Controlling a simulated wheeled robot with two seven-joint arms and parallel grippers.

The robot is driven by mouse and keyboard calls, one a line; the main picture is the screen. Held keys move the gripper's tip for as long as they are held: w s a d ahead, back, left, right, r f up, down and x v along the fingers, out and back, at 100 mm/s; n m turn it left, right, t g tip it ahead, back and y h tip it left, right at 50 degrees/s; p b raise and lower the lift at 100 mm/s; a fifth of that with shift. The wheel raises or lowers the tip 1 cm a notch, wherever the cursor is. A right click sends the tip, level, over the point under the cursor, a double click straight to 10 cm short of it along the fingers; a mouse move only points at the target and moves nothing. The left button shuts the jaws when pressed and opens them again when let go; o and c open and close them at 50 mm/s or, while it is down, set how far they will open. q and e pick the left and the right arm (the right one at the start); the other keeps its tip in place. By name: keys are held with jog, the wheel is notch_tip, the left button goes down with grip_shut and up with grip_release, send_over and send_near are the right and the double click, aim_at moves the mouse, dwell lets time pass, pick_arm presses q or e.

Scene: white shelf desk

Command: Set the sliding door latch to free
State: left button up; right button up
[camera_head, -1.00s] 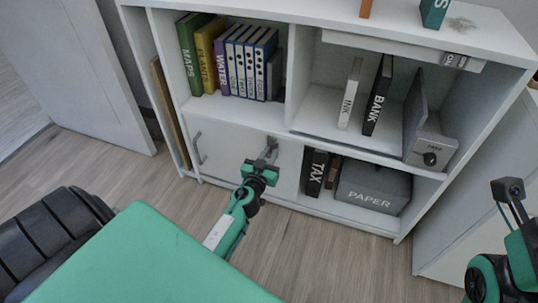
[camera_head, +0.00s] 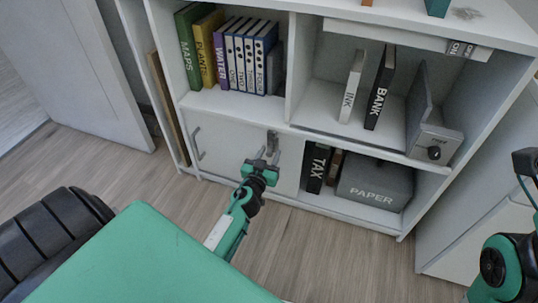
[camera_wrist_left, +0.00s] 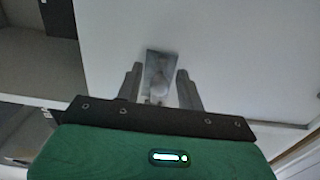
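The white sliding door (camera_head: 228,150) closes the lower left bay of the shelf desk. Its small grey latch (camera_head: 272,139) sits near the door's right edge. My left gripper (camera_head: 267,160) is at the latch, partly covering its lower end in the head view. In the left wrist view the latch plate (camera_wrist_left: 160,62) with its rounded knob shows between the two fingers of my left gripper (camera_wrist_left: 160,88). The fingers stand apart, one on each side of the knob, with gaps visible. Contact cannot be told. My right arm shows at the right edge; its fingers are out of view.
A bar handle (camera_head: 198,143) is on the door's left side. Right of the door, the lower bay holds a TAX binder (camera_head: 315,168) and a grey PAPER box (camera_head: 374,184). Floor in front is clear.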

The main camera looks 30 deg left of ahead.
pick_arm(q)
jog(key=shift+s, duration=0.1)
jog(key=b+v, duration=0.1)
jog(key=v, duration=1.2)
jog(key=shift+s+b, duration=0.3)
jog(key=shift+b, duration=0.05)
